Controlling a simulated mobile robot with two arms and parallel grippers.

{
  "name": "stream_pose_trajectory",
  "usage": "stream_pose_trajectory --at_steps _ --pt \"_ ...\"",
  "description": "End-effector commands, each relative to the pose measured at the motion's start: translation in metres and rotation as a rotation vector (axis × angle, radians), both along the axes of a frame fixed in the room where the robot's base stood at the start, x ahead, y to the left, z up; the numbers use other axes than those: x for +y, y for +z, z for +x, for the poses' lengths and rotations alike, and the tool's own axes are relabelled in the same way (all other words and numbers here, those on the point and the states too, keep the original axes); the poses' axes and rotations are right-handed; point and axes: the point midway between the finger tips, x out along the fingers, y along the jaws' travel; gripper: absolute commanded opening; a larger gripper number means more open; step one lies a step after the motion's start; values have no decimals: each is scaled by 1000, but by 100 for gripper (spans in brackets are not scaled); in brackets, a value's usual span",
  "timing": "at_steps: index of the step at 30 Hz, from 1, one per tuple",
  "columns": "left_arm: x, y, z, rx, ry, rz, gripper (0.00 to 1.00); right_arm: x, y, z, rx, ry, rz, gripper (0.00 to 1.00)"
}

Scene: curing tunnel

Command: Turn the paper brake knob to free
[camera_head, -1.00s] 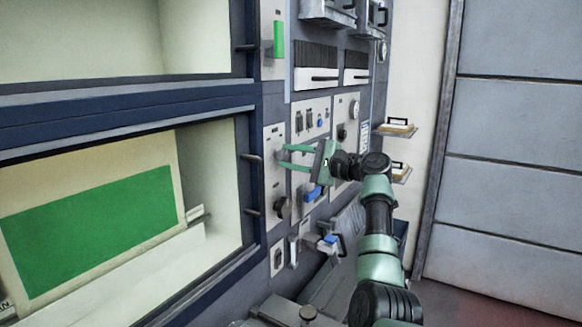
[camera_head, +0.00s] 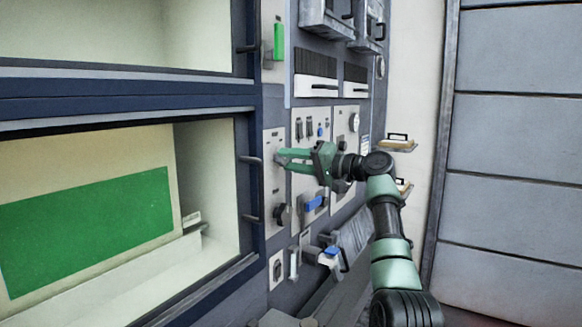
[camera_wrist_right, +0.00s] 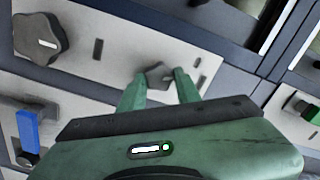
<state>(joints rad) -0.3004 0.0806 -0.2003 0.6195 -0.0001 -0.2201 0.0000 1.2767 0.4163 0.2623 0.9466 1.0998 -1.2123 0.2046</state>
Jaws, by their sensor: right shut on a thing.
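A small dark grey knob (camera_wrist_right: 157,74) sits on a light panel (camera_wrist_right: 110,50) and lies between the fingers of my right gripper (camera_wrist_right: 156,82) in the wrist view. In the head view my right gripper (camera_head: 280,158) reaches from the right to the upper part of the same tall panel (camera_head: 274,185), and its fingers hide most of that knob. My right gripper is shut on the small knob. The label lettering is too small to read, so I cannot tell whether this is the paper brake knob. My left gripper is not in view.
A larger dark knob (camera_head: 283,214) sits lower on the panel and also shows in the wrist view (camera_wrist_right: 40,38). A blue handle (camera_head: 314,203) is below my right gripper. A panel with switches (camera_head: 309,127) stands beside it. Open chambers are at left.

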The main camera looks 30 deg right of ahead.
Motion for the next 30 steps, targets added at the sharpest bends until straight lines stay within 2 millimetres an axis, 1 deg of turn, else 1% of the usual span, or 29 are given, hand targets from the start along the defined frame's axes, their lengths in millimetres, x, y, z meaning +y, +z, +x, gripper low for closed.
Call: stream_pose_trajectory --at_steps 1,6,12,18,30 --pt "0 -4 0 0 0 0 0 1 -5 0 -11 2 -33 0" --pt "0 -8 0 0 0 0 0 1 -4 0 -68 3 -129 0" --pt "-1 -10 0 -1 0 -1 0 1 -4 0 -112 4 -204 0" --pt "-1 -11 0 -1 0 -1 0 1 -4 0 -132 4 -241 0" --pt "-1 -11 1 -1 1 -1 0 1 -4 0 -135 5 -249 0"
